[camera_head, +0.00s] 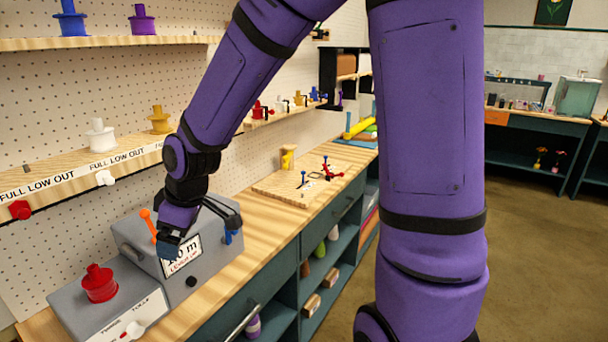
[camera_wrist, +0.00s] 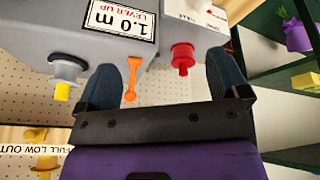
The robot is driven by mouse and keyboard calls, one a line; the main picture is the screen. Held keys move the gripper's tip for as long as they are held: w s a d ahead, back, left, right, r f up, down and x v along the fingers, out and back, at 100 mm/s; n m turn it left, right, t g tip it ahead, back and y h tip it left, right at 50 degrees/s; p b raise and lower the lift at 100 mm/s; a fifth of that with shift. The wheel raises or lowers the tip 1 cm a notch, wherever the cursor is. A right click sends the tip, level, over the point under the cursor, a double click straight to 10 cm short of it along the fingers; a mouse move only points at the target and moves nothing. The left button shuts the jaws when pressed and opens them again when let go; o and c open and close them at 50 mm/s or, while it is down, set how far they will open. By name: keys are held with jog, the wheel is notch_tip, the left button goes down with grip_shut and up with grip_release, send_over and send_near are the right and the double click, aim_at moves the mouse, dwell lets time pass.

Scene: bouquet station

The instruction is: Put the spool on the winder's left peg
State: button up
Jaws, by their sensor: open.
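A red spool (camera_head: 99,284) sits upright on the low grey unit (camera_head: 140,305) at the front left. The wrist view also shows a red spool (camera_wrist: 182,57), close to one finger. A grey machine (camera_head: 130,240) with a "1.0 m LEVER UP" sign stands behind the low unit. Its orange lever (camera_wrist: 132,77) shows between my fingers in the wrist view. My gripper (camera_head: 200,234) is open and empty in front of this machine and partly covers its sign. I cannot tell which part is the winder's left peg. A wooden board (camera_head: 292,188) with small upright pegs lies further along the bench.
White (camera_head: 101,137) and yellow (camera_head: 159,121) spools stand on the "FULL LOW OUT" shelf (camera_head: 70,176). Blue and purple spools stand on the shelf above. The bench (camera_head: 262,222) is bare between the machine and the board. My arm hides the middle of the room.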

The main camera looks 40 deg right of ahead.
jog(key=s+d+r+m, duration=0.3)
jog(key=s+d+r, duration=0.1)
jog(key=s, duration=0.3)
jog(key=s+d+r+m+t+h, duration=0.1)
jog(key=s+d+r+m, duration=0.2)
jog(key=s+r, duration=0.3)
jog(key=s+d+r+m+h, duration=0.1)
jog(key=s+d+r+m, duration=0.2)
jog(key=s, duration=0.6)
jog(key=d+r, duration=0.2)
jog(key=d, duration=0.1)
jog(key=shift+r+t, duration=0.25)
jog(key=shift+t, duration=0.05)
dwell(0.6)
